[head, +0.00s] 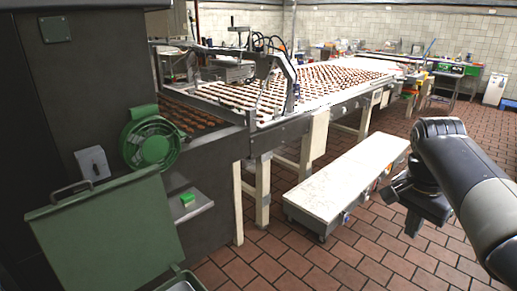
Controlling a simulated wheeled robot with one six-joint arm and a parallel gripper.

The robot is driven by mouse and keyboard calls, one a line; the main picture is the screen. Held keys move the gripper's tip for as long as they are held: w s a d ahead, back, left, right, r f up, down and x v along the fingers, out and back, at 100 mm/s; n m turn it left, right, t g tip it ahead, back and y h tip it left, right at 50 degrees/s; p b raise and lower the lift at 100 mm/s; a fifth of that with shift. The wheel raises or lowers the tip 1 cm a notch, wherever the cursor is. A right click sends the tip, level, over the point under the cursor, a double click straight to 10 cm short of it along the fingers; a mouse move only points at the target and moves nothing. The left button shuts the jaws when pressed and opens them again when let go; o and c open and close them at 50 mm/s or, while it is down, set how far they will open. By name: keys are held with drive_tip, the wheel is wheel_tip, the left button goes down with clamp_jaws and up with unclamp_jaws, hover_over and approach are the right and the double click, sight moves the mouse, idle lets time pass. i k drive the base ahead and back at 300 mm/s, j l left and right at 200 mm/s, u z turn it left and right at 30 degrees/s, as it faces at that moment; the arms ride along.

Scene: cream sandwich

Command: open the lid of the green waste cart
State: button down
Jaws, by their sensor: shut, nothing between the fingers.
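The green waste cart's lid (105,240) is a flat green panel at the lower left. It stands raised and tilted, with a grey handle at its upper left edge. A small part of the cart's green rim (190,274) shows below the lid, with a pale area inside it. The rest of the cart is below the picture. My gripper (411,228) is at the right, dark, pointing down over the tiled floor. It is shut and empty, well apart from the lid and cart.
A long conveyor (325,90) carries rows of round biscuits at the back. A low white-topped platform (345,180) stands in the middle. A dark machine cabinet (85,75) with a green fan (150,143) rises behind the lid. Red tiled floor (300,262) is clear in front.

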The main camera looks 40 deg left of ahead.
sight(121, 234)
drive_tip(key=i+u, duration=0.3)
drive_tip(key=i, duration=0.3)
drive_tip(key=i+l+u, duration=0.1)
drive_tip(key=i+u, duration=0.15)
drive_tip(key=i, duration=0.3)
drive_tip(key=i+l+u, duration=0.3)
drive_tip(key=i, duration=0.3)
drive_tip(key=i+j+u, duration=0.15)
drive_tip(key=u, duration=0.3)
drive_tip(key=i+u, duration=0.65)
drive_tip(key=u, duration=0.25)
drive_tip(key=i+l+u, duration=0.2)
drive_tip(key=u, duration=0.25)
drive_tip(key=i+j+u, duration=0.2)
drive_tip(key=i+u, duration=0.55)
drive_tip(key=i, duration=0.15)
